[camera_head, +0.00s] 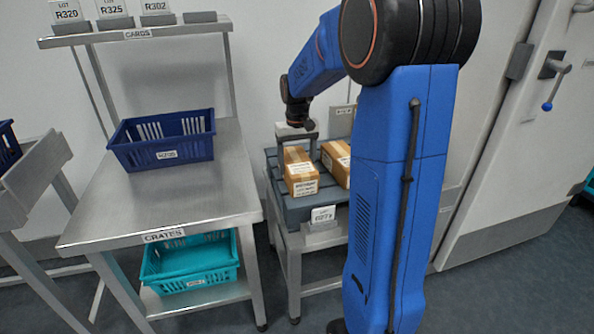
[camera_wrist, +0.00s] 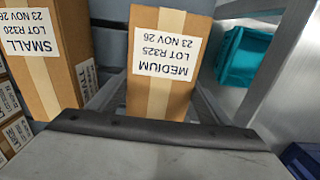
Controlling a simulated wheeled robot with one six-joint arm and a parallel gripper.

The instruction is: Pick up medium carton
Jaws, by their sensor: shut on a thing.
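The medium carton (camera_head: 301,178) is a brown box with tan tape and a white label, at the left of a dark grey platform (camera_head: 318,206). In the wrist view the carton (camera_wrist: 171,30) has a label reading MEDIUM, LOT R325, upside down. My gripper (camera_head: 300,140) is over the carton from above, its fingers shut on the carton's two sides. The carton looks upright; I cannot tell whether its base touches the platform. A second carton, labelled SMALL, LOT R320 (camera_wrist: 37,60), stands beside it, apart.
A navy crate (camera_head: 165,145) sits on the steel bench (camera_head: 190,205), and a teal crate (camera_head: 190,270) is on its lower shelf. Lot cards stand on the upper shelf (camera_head: 135,33). An R273 card (camera_head: 323,214) is at the platform's front. More cartons show at the wrist view's left edge.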

